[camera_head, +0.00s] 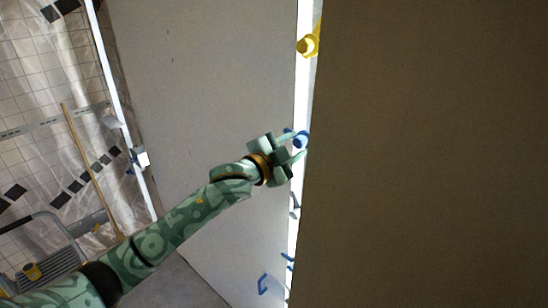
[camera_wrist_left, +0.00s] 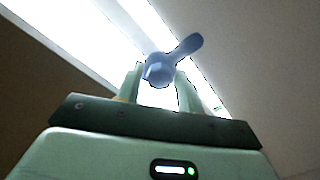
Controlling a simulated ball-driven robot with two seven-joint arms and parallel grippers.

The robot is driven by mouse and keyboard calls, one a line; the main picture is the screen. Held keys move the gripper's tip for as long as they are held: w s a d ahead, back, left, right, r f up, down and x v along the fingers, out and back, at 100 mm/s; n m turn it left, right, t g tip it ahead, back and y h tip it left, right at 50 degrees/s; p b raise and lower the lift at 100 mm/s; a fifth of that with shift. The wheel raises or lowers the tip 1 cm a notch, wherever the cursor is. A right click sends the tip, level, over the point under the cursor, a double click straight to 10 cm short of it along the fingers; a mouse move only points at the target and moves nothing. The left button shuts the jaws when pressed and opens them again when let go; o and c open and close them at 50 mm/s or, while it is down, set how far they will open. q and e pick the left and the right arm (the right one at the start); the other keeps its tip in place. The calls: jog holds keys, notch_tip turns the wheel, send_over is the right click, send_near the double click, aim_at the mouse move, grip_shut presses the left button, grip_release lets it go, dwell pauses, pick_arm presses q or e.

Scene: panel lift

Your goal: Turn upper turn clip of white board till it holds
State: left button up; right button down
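A pale, whitish board (camera_head: 205,90) stands upright in the middle of the head view. A blue turn clip (camera_head: 301,140) sits at its right edge, over a bright white strip. The clip also shows in the left wrist view (camera_wrist_left: 160,70), with a round hub and a lever pointing up and right. My left gripper (camera_head: 296,148) is at the clip, its fingers apart. In the wrist view the hub appears between or just beyond the fingertips; I cannot tell whether they touch it. My right gripper is not in view.
A large brown panel (camera_head: 430,150) fills the right side. A yellow fitting (camera_head: 308,45) is higher on the strip. Lower down are another blue piece (camera_head: 289,261) and a blue handle (camera_head: 264,284). A stepladder (camera_head: 50,262) and a wooden pole (camera_head: 90,168) stand at left.

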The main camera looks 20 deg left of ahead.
pick_arm(q)
jog(key=b+v, duration=0.4)
jog(key=v, duration=1.1)
jog(key=shift+s, duration=0.3)
jog(key=shift+a, duration=0.15)
